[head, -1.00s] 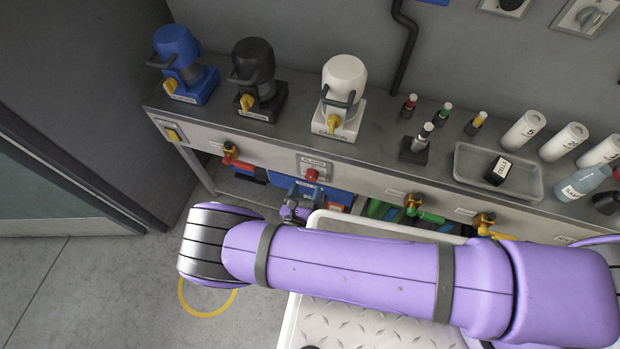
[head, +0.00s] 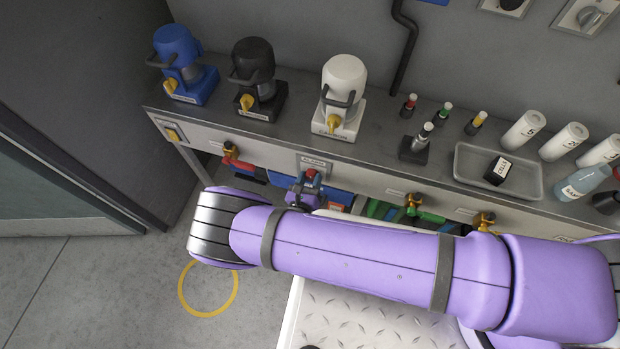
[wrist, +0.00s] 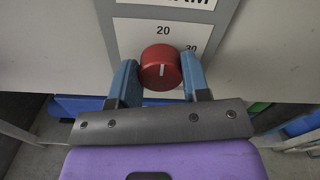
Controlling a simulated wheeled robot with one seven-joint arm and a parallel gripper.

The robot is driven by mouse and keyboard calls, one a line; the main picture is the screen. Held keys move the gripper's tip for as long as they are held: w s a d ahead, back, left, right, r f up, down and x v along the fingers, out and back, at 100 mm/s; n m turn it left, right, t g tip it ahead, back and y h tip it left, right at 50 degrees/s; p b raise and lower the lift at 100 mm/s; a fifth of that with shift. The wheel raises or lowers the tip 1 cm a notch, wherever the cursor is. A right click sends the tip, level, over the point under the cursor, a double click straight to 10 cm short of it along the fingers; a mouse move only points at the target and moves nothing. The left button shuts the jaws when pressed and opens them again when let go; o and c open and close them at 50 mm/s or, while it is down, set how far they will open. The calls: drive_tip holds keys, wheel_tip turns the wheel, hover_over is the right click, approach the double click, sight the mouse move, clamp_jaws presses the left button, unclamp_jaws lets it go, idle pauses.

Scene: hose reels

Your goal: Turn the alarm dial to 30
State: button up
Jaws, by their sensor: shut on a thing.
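The alarm dial (wrist: 160,68) is a round red knob on a pale plate in the bench's front panel. It also shows in the head view (head: 311,174), below the ALARM label. In the wrist view, the number 20 is printed above it and 30 at its upper right. A short white line on its face stands nearly upright. My gripper (wrist: 160,73) has its blue fingers on the left and right sides of the dial, shut on it. In the head view, my gripper (head: 304,186) is at the panel, partly hidden by my purple arm.
Blue, black and white (head: 345,80) pump-like units stand on the bench above. A tray (head: 462,172) with a black block sits at the right. Open floor lies at the left.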

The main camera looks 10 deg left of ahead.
drive_tip(key=shift+m, duration=0.4)
drive_tip(key=m, duration=0.5)
drive_tip(key=shift+m, duration=0.3)
drive_tip(key=m, duration=0.5)
drive_tip(key=shift+d, duration=0.1)
drive_tip(key=shift+f, duration=0.1)
drive_tip(key=o, duration=0.9)
drive_tip(key=shift+m, duration=0.3)
drive_tip(key=shift+o, duration=0.2)
drive_tip(key=s, duration=1.1)
drive_tip(key=shift+a, duration=0.4)
